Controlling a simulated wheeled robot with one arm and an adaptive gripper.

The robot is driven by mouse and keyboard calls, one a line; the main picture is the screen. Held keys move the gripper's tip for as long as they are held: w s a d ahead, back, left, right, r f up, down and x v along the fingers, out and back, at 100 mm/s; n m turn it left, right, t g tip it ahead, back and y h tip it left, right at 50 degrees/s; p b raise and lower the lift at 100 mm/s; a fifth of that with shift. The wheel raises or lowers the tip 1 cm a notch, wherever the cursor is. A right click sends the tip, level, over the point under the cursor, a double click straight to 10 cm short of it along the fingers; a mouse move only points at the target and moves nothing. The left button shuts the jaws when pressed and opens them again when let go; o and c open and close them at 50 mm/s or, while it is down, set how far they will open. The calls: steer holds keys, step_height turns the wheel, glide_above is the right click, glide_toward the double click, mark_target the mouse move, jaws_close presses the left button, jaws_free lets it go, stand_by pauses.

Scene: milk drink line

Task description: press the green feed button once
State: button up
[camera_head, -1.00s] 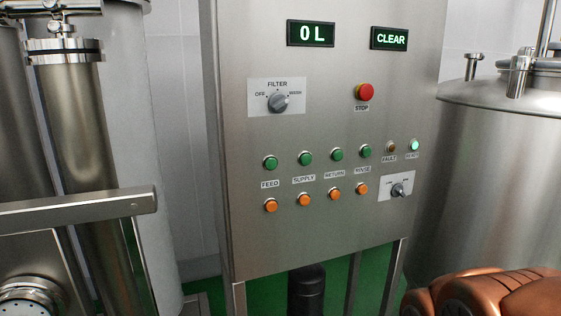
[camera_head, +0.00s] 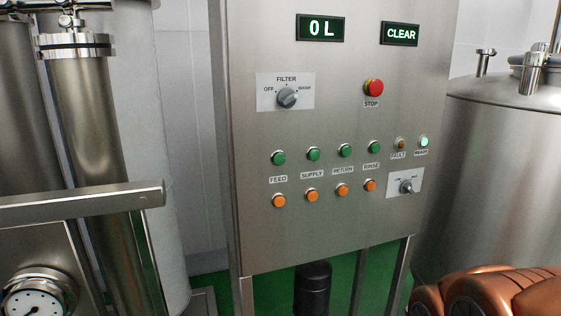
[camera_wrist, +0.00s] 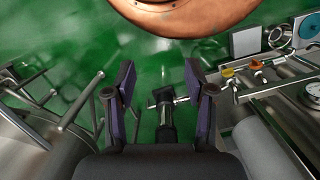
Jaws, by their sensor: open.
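The green feed button (camera_head: 278,158) is at the left end of the row of green buttons on the steel control panel (camera_head: 330,232). Its FEED label sits below it, with an orange button (camera_head: 279,201) under the label. The green buttons for supply, return and rinse stand to its right. My gripper (camera_wrist: 160,78) shows only in the wrist view, with its two fingers apart and nothing between them. It is over the green floor, and the feed button is not in that view.
The panel displays (camera_head: 320,27) read 0 L and CLEAR. A red stop button (camera_head: 373,87) and a filter knob (camera_head: 288,97) are above the green row. A steel rail (camera_head: 80,204) is at left, and a steel tank (camera_head: 485,180) at right. Copper-coloured arm parts of mine fill the lower right.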

jaws_close()
stand_by(1.4)
